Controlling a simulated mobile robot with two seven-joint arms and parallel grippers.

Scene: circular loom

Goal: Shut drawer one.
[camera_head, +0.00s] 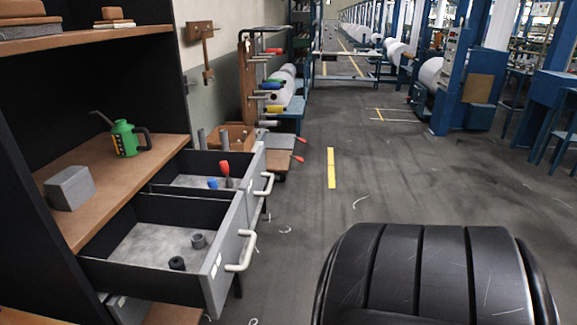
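Two drawers stand open, pulled out to the right from the dark cabinet on the left. The front labels are too small to read, so I cannot tell which is drawer one. Neither gripper is in view.
A brown shelf (115,170) above the drawers holds a green oil can (125,138) and a grey block (69,188). A tool rack (248,85) stands beyond the drawers. The floor (330,205) right of the drawers is mostly clear, with small scraps.

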